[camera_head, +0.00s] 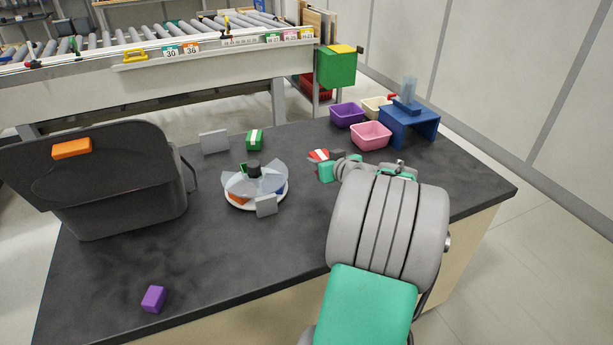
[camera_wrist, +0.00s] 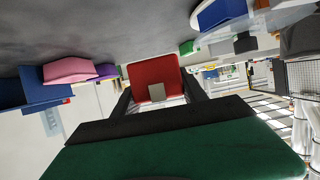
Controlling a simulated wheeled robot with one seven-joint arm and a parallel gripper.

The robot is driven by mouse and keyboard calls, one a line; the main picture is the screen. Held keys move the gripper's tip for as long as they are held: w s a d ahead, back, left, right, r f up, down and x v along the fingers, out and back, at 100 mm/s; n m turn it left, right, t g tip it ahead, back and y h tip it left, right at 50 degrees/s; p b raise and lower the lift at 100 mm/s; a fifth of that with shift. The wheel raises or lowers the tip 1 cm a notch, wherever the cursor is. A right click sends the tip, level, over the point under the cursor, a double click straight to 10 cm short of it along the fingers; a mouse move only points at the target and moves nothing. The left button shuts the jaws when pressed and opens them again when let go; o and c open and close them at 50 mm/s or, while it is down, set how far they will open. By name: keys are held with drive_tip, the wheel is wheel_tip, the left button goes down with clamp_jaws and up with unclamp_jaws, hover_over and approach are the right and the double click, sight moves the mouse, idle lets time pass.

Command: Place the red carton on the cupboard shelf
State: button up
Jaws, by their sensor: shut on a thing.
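The red carton (camera_wrist: 153,72) is between the two dark fingers of my gripper (camera_wrist: 157,95) in the wrist view. A small grey square shows on its near face. In the head view, the carton (camera_head: 318,154) shows as a small red and white patch at the tip of my gripper (camera_head: 327,166), above the right half of the dark table; my arm hides part of it. My gripper is shut on the carton. I cannot clearly identify a cupboard shelf in either view.
On the dark table (camera_head: 110,265) stand a round divided tray (camera_head: 240,202), a green box (camera_head: 255,140), a purple box (camera_head: 153,298) and a grey lidded container (camera_head: 125,205). A blue stand (camera_head: 415,122) and a pink bin (camera_head: 371,136) are at back right. The front middle is clear.

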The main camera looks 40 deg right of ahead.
hover_over(311, 185)
wheel_tip(311, 185, down, 6)
drive_tip(key=shift+r, duration=0.15)
drive_tip(key=shift+w+f, duration=0.1)
drive_tip(key=shift+f, duration=1.6)
drive_tip(key=shift+f, duration=0.1)
drive_tip(key=shift+f, duration=0.15)
drive_tip(key=o, duration=1.4)
